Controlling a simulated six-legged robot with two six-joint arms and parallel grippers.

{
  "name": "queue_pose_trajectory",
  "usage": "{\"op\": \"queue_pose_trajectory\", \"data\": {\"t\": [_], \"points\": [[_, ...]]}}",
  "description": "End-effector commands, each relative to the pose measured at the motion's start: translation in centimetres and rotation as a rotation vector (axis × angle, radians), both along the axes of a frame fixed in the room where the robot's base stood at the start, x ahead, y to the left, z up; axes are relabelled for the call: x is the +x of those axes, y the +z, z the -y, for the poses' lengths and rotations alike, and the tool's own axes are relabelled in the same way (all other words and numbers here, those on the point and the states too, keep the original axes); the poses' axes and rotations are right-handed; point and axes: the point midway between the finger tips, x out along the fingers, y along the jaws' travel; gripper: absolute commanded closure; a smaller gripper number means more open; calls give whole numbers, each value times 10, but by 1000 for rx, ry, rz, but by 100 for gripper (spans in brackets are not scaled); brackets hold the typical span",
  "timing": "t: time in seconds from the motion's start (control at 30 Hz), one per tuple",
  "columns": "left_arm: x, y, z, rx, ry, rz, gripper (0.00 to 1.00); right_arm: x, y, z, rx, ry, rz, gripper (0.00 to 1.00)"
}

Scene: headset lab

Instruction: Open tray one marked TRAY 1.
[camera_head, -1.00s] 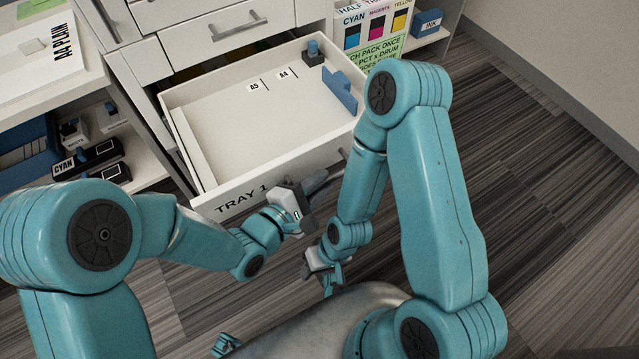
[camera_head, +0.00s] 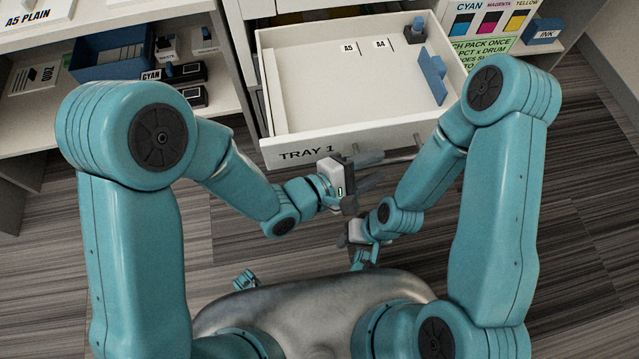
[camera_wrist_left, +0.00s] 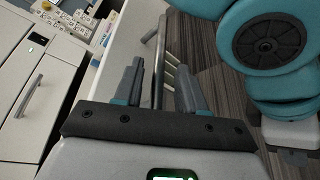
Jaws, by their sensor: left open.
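Tray 1 (camera_head: 305,136), a white drawer with "TRAY 1" on its front, stands pulled out of the cabinet. Its inside shows, with A5 and A4 marks and a blue guide (camera_head: 432,80). Its bar handle (camera_head: 402,158) is on the front, right of the lettering. My left gripper (camera_head: 375,170) is open in front of the tray face, by the handle. In the left wrist view the handle bar (camera_wrist_left: 160,62) shows between its two spread fingers; contact cannot be told. My right gripper (camera_head: 356,246) hangs lower, apart from the tray, its fingers unclear.
A shelf on the left holds a blue bin (camera_head: 110,55) and dark cartridges, one marked CYAN (camera_head: 180,72). A colour chart (camera_head: 490,20) and a blue INK box (camera_head: 545,30) are at the back right. The striped floor (camera_head: 570,200) is clear at right.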

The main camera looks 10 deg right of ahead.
Motion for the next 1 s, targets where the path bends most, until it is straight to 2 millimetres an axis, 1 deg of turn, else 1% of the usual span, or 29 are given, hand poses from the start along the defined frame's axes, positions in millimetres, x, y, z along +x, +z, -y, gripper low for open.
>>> {"op": "queue_pose_trajectory", "data": {"t": [0.03, 0.17, 0.23, 0.3, 0.5, 0.6, 0.7, 0.8, 1.0], "points": [[-3, 5, -13, 1, 7, -4, 60, 0, 5, 0, 0, 0, 0, 57], [-16, 13, -46, -1, 8, -3, 60, 0, 11, 0, 0, 0, 0, 57], [-23, 23, -64, 2, 8, -9, 60, 0, 30, 0, 0, 0, -1, 57], [-28, 27, -76, 2, 5, -10, 60, 0, 44, 0, 0, 0, 0, 57], [-34, 30, -91, 4, 2, -9, 60, 0, 84, 0, 0, 0, 0, 57], [-38, 31, -97, 0, 3, -7, 60, 0, 98, 0, 0, 0, 0, 57], [-41, 29, -110, 1, 6, -6, 60, 0, 102, 0, 0, 0, 0, 57], [-44, 29, -116, 0, 4, -2, 60, 0, 106, 0, 0, 0, 0, 57], [-47, 28, -120, 0, 0, 0, 60, 0, 107, 0, 0, 0, 0, 57]]}}
